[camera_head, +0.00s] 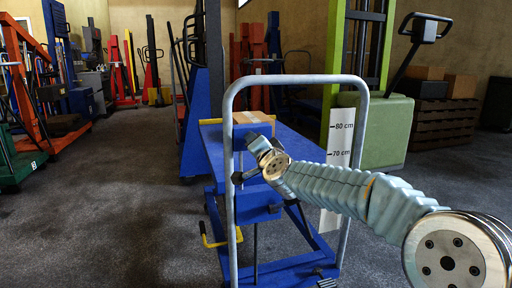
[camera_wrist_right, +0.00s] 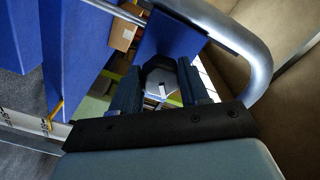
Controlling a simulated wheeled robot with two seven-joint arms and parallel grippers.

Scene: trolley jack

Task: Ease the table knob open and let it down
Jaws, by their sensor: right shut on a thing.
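The blue lift table (camera_head: 306,149) has a grey tubular push handle (camera_head: 296,79) around its near end. My right arm reaches in from the right to this handle, and my right gripper (camera_head: 240,178) is at its left upright, where the fingers are small and partly hidden. In the right wrist view, my right gripper (camera_wrist_right: 158,92) has its two dark fingers on either side of a grey knob (camera_wrist_right: 160,76), shut on it. A blue plate (camera_wrist_right: 172,38) sits just beyond the knob. My left gripper is out of view.
A cardboard box (camera_head: 254,119) stands on the table top. A white height scale (camera_head: 339,139) marked 70 and 80 cm is behind the table. A yellow pedal (camera_head: 211,240) juts out low on the left. Open floor (camera_head: 120,215) lies left; a green stacker (camera_head: 384,130) stands behind.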

